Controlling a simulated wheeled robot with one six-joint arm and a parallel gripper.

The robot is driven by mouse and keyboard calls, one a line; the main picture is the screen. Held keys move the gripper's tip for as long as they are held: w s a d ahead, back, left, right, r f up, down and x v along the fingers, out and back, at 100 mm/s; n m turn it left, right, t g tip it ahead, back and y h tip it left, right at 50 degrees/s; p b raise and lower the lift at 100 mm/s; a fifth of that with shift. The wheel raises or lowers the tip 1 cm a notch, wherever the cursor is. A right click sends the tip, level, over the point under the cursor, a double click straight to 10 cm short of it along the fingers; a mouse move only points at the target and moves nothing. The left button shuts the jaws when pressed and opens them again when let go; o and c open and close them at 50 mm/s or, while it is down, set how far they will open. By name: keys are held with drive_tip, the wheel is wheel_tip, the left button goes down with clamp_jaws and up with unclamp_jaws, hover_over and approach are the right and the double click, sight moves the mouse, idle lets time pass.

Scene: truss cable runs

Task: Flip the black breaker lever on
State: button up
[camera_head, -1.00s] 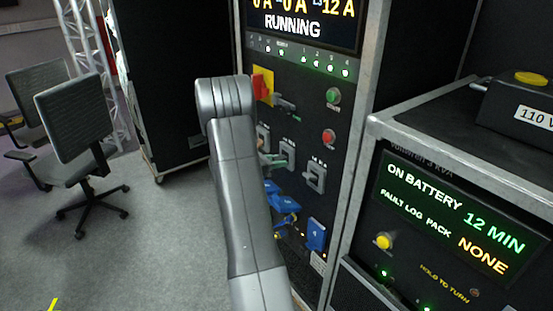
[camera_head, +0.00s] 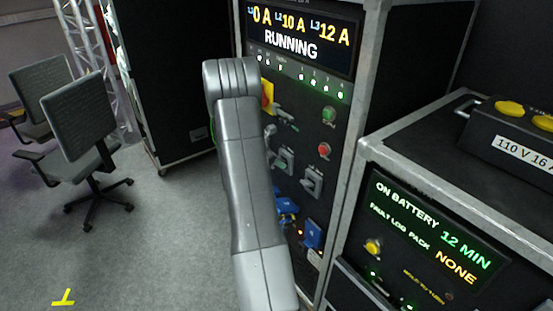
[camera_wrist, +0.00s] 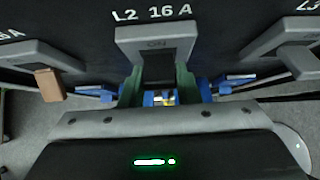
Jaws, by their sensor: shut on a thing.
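The black breaker lever (camera_wrist: 158,68) stands in the grey L2 16 A breaker housing (camera_wrist: 150,36), at the upper middle of the wrist view. An ON mark shows just above the lever. My gripper (camera_wrist: 158,77) has its green fingers on either side of the lever and is shut on it. The lever itself is too small to make out there. The display (camera_head: 299,30) reads L1 0 A, L2 10 A, L3 12 A and RUNNING.
A breaker with a brown lever (camera_wrist: 49,84) is on the left. The L3 breaker (camera_wrist: 285,38) is on the right. Blue connectors (camera_head: 312,233) sit below. A battery cabinet (camera_head: 425,222) stands at the right. Open floor and chairs (camera_head: 80,130) are at the left.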

idle(0.4)
drive_tip(key=o, duration=1)
drive_tip(key=b+v, duration=0.2)
drive_tip(key=v, duration=1.2)
drive_tip(key=shift+w+d+f, duration=0.1)
drive_tip(key=shift+d, duration=0.05)
drive_tip(key=p+x, duration=0.2)
drive_tip(key=x, duration=1.1)
drive_tip(key=shift+f, duration=0.1)
drive_tip(key=shift+w+d+f, duration=0.15)
drive_tip(key=shift+f, duration=0.05)
